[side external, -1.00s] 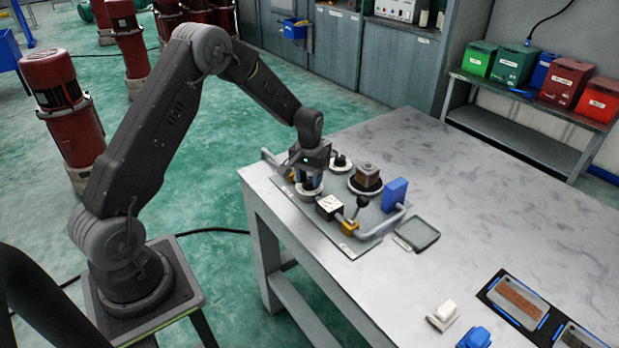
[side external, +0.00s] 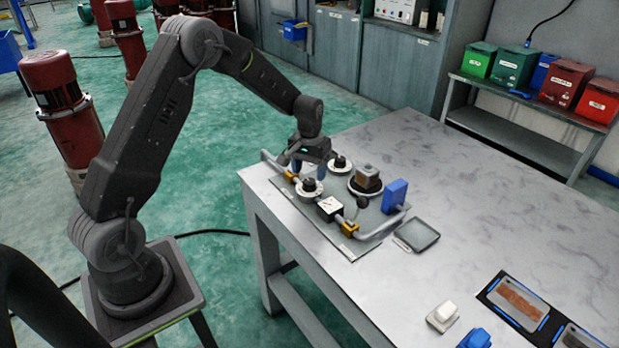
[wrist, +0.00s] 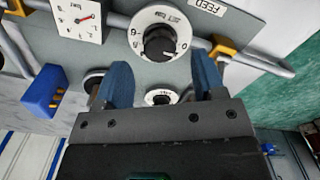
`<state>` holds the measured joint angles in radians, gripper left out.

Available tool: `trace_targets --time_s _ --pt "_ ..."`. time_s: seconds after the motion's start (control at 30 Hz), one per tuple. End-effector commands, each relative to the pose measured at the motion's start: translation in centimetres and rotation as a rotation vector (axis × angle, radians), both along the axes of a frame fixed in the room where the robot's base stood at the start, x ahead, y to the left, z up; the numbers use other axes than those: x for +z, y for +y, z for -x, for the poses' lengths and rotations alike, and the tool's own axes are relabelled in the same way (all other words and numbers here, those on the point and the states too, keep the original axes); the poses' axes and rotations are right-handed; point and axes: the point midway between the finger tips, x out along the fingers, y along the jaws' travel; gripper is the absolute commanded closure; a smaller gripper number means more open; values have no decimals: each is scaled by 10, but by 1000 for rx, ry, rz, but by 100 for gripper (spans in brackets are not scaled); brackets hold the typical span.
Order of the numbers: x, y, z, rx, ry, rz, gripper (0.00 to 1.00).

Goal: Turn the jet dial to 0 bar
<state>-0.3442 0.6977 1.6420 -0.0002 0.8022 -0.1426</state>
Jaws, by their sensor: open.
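A dial with a white ring and a black knob (side external: 309,188) sits on the grey panel at the near side of the table. It shows large in the wrist view (wrist: 159,36), with a 0 at right and what looks like a 6 at left. Its name is too small to read, and I cannot tell surely where the knob points. A smaller white dial (side external: 339,164) sits farther back and shows between my fingers in the wrist view (wrist: 161,97). My gripper (wrist: 162,66) is open and empty, its blue fingers apart from the dial, above the panel (side external: 306,164).
A white gauge (wrist: 78,18) stands beside the dial. A pipe with yellow clamps (wrist: 230,46) runs along the panel. A blue block (side external: 395,195), a round base with a brown block (side external: 366,180) and a small tray (side external: 416,234) are nearby.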

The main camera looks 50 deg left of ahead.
Motion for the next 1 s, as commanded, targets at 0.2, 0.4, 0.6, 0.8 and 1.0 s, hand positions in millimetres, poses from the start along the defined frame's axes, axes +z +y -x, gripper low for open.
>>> trace_targets --time_s 0.2,0.4,0.6,0.8,1.0 --pt "52 0 -1 0 -7 -2 37" --pt "87 0 -1 1 -4 -1 37" --pt "103 0 0 1 -1 0 37" --pt "105 0 0 1 -1 0 37" --pt "108 -2 1 -4 -6 -2 37"
